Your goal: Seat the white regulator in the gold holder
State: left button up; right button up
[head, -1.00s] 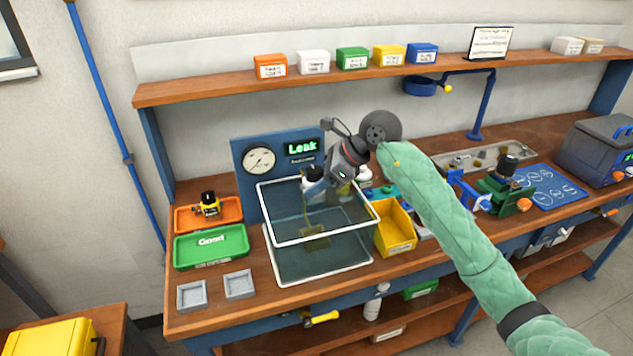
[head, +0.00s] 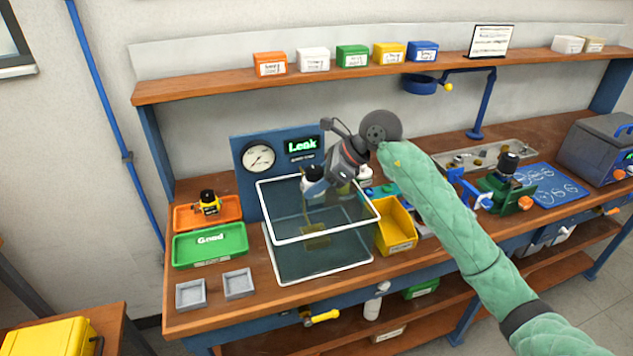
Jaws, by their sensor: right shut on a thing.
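The white regulator (head: 311,188), with a dark top, is held over the glass tank (head: 322,237). My right gripper (head: 322,176) reaches in from the right and is shut on it; the gripper body and wrist hide part of it. The gold holder (head: 315,238) is a brass-coloured block seen inside the tank, below the regulator. The regulator appears above the holder and apart from it; its exact alignment is hard to tell through the glass. My left gripper is not in view.
A gauge panel (head: 248,184) reading "Leak" stands behind the tank. A green "Good" tray (head: 210,263) and an orange tray (head: 178,216) holding a yellow-and-black regulator (head: 209,203) lie left. A yellow bin (head: 399,245) stands close right. Two small grey trays sit in front.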

aim_at(325, 196)
jog(key=shift+f+b, duration=3.1)
jog(key=shift+b, duration=1.15)
dwell(3.8)
